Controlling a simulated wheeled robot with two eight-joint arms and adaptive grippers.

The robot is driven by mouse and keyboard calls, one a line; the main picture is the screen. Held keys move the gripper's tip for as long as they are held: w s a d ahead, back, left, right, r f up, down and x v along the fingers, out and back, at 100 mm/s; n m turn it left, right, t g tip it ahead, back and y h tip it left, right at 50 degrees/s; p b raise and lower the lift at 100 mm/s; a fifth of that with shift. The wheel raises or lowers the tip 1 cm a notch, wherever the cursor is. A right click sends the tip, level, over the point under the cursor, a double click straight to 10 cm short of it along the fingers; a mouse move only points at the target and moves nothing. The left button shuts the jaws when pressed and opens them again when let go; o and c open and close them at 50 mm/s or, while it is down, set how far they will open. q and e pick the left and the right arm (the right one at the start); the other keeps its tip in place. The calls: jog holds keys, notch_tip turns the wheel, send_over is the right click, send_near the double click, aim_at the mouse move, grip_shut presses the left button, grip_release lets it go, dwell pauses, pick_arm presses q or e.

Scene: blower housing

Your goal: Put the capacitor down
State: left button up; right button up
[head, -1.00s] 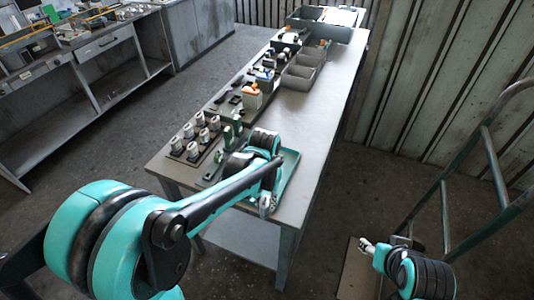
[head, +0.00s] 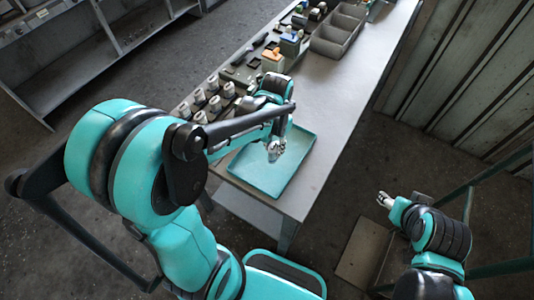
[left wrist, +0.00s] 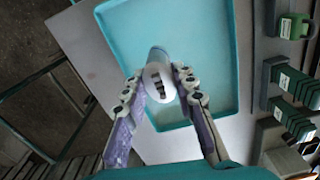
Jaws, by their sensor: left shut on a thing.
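The capacitor (left wrist: 158,82), a small white and grey cylinder with dark marks on its end, is between the fingers of my left gripper (left wrist: 162,88) in the left wrist view. The gripper is shut on it. Behind it lies the teal tray (left wrist: 200,22), whose flat floor looks empty. In the head view my left gripper (head: 274,151) is over the left side of the tray (head: 285,178); I cannot tell whether the capacitor touches the tray. My right gripper (head: 385,199) is away from the table at the right, too small to tell its jaws.
A rack of several white-topped cylinders (head: 212,97) stands left of the tray. Grey bins (head: 337,34) and an orange-topped part (head: 272,60) are farther back. Green blocks (left wrist: 290,110) stand beside the tray. The table's right strip (head: 340,120) is clear.

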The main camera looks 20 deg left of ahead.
pick_arm(q)
jog(key=shift+w+a+f+b, duration=0.1)
jog(key=shift+a+f+b, duration=0.3)
jog(key=shift+f, duration=0.55)
jog(key=shift+s+a+f+b, duration=0.1)
jog(key=shift+a+f+b, duration=0.3)
jog(key=shift+f, duration=0.6)
jog(key=shift+w+a+f+b, duration=0.15)
jog(key=shift+a+f, duration=0.4)
jog(key=shift+f, duration=0.4)
jog(key=shift+f, duration=0.1)
jog(key=o, duration=1)
jog(key=shift+c, duration=0.2)
